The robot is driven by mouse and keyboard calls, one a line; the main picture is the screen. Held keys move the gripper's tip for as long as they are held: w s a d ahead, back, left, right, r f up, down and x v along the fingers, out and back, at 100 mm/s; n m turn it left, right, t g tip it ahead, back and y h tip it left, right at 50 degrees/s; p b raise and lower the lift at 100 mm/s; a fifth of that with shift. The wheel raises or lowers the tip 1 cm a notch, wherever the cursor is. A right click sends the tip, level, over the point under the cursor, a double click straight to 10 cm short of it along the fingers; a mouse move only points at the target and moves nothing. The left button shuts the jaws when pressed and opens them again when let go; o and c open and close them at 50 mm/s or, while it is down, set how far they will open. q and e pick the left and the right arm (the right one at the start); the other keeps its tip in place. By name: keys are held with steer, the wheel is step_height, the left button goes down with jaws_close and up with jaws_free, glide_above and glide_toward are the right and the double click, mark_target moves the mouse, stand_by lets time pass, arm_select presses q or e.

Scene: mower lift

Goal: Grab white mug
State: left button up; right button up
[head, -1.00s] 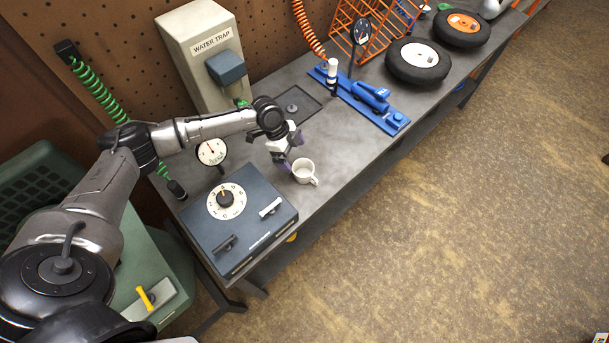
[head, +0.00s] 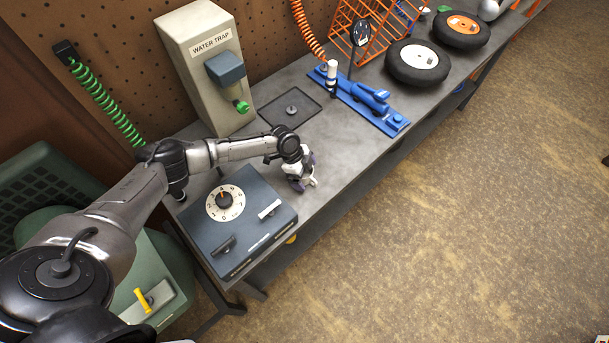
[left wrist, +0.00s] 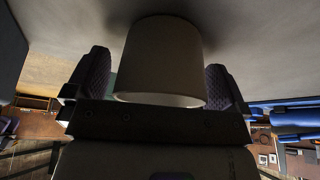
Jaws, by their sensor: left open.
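The white mug (left wrist: 162,58) stands on the grey bench. In the left wrist view it sits between the two purple-padded fingers of my left gripper (left wrist: 158,75), close to both, with a sliver of gap on each side. In the head view my left gripper (head: 300,178) is over the mug's place and hides nearly all of it. My left gripper is open around the mug. Whether a finger touches it, and where its handle points, I cannot tell. My right gripper is not in view.
A dark blue control box (head: 238,218) with a dial stands just left of the gripper. The water trap (head: 205,70) and a recessed tray (head: 291,108) are behind. A blue tool (head: 362,97) and wheels (head: 418,62) lie farther right. The bench's front edge is close by.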

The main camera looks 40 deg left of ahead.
arm_select(q)
steer(key=shift+f, duration=0.15)
steer(key=shift+c, duration=0.4)
steer(key=c, duration=0.9)
